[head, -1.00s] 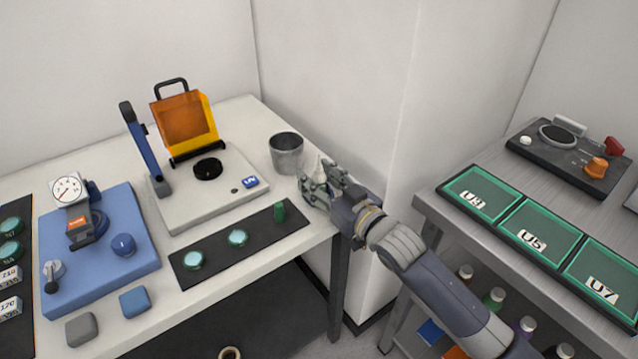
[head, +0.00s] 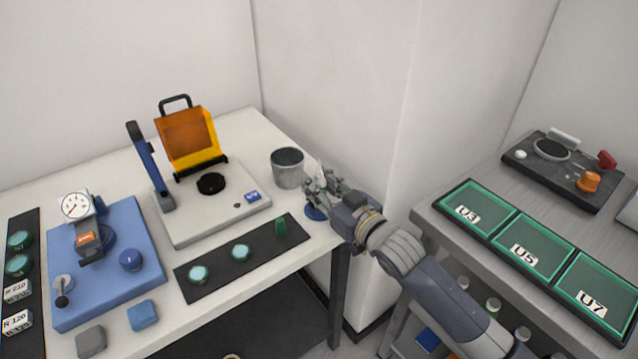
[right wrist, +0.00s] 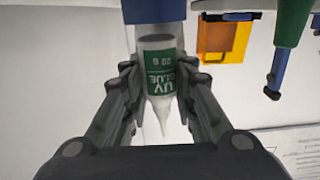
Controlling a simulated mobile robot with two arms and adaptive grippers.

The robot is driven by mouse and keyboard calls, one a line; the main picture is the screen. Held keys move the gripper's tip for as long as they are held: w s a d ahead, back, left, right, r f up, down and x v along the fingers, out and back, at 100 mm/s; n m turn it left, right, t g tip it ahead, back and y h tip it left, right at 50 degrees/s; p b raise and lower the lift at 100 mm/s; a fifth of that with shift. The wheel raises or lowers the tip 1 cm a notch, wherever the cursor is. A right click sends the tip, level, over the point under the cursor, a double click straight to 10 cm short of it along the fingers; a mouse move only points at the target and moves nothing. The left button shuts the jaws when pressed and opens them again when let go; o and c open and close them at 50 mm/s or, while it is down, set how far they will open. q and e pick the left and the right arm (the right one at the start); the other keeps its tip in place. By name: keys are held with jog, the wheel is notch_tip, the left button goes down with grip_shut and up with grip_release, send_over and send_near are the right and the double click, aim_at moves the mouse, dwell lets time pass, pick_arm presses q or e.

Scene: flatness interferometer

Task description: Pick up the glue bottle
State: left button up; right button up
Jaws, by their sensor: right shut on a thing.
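The glue bottle (right wrist: 159,75) is white with a green UV GLUE label. In the right wrist view it appears with its pointed nozzle downward in the picture. My right gripper (right wrist: 162,92) is shut on it, with a finger on each side. In the head view my right gripper (head: 322,188) is at the right end of the white bench, and the bottle's pale tip shows above the fingers. A round blue base (head: 315,212) is on the bench just below the gripper; I cannot tell whether the bottle touches it. My left gripper is out of view.
A grey metal cup (head: 287,170) stands just left of the gripper. Nearby are a white instrument plate (head: 205,222) with an orange shield (head: 190,140) and a black mat (head: 222,277) with green-tinted discs. A second table with green trays (head: 530,245) is at right.

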jog(key=s+a+r+p, duration=0.1)
jog(key=s+p, duration=0.6)
jog(key=s, duration=0.9)
jog(key=shift+a+r+p, duration=0.4)
jog(key=shift+r, duration=0.1)
